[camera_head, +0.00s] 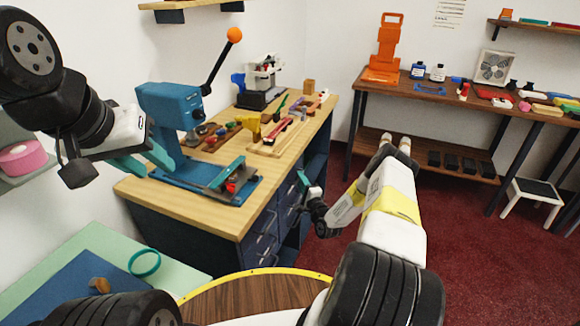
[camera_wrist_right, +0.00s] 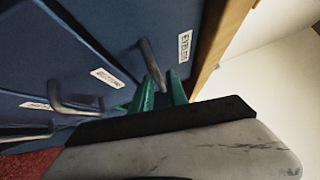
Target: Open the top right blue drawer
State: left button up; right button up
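The dark blue drawer unit (camera_head: 262,246) stands under the wooden counter; its fronts carry bar handles. In the right wrist view, a blue drawer front (camera_wrist_right: 190,18) nearest the wooden counter edge has a white label and a grey bar handle (camera_wrist_right: 150,64). This drawer looks closed. My right gripper (camera_head: 303,183) is at the drawer fronts. Its green fingers (camera_wrist_right: 161,84) are apart, with the handle's near end between them; contact is unclear. My left gripper (camera_head: 160,168) is open and empty above the counter's left part, in front of the blue press.
The counter (camera_head: 222,214) holds a blue lever press (camera_head: 172,104), wooden trays and small tools. Lower drawer handles (camera_wrist_right: 75,104) lie close to my right gripper. A green-topped table (camera_head: 95,240) is at lower left. Red floor (camera_head: 470,240) is open to the right.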

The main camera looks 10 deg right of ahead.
jog(key=shift+w+a+r, duration=0.1)
jog(key=shift+w, duration=0.55)
grip_shut()
dwell(1.0)
